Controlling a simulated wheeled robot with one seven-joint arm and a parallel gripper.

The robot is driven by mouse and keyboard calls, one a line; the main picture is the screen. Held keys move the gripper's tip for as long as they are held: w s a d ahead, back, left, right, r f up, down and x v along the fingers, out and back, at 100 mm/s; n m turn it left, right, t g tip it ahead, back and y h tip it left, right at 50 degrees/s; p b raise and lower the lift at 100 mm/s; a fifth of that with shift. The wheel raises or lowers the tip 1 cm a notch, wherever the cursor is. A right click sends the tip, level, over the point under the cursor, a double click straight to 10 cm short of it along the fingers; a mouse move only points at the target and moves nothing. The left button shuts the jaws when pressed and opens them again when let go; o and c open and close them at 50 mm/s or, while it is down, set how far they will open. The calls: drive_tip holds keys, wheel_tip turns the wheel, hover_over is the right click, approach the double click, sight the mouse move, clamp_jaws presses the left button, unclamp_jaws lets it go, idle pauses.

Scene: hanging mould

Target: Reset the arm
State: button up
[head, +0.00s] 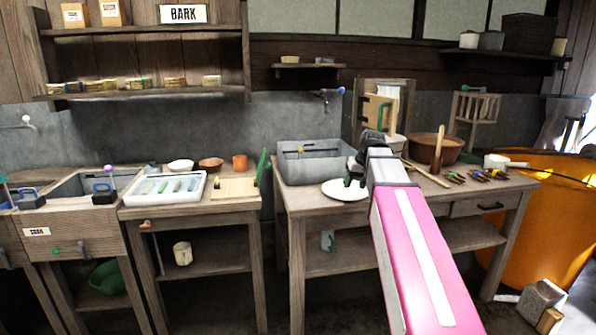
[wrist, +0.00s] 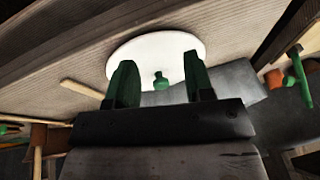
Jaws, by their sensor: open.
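My arm reaches forward over the right-hand wooden table, its pink link running up from the bottom of the head view. My gripper (head: 355,172) is above a round white plate (head: 343,191) in front of the grey basin. In the wrist view my gripper (wrist: 160,75) shows two green fingers set well apart, and nothing is clasped between them. The white plate (wrist: 150,45) lies beyond the fingertips there. A small green knob (wrist: 160,83) shows between the fingers; I cannot tell what it belongs to or how far off it is.
The grey basin (head: 312,163) stands just left of the arm. A brown bowl (head: 435,149), a wooden stick (head: 427,174) and several small tools (head: 487,175) lie to its right. A white tray (head: 165,189) sits on the left table. An orange barrel (head: 550,225) stands at far right.

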drive_tip(key=s+f+g, duration=0.1)
drive_tip(key=s+f, duration=0.5)
drive_tip(key=f, duration=0.5)
drive_tip(key=s+a+f+g+h, duration=0.1)
drive_tip(key=s+f, duration=0.6)
drive_tip(key=f, duration=0.4)
drive_tip(key=s+a+f+m+g+h, duration=0.1)
drive_tip(key=s+f, duration=0.5)
drive_tip(key=f, duration=0.5)
drive_tip(key=shift+s+f, duration=0.15)
drive_tip(key=shift+s, duration=0.05)
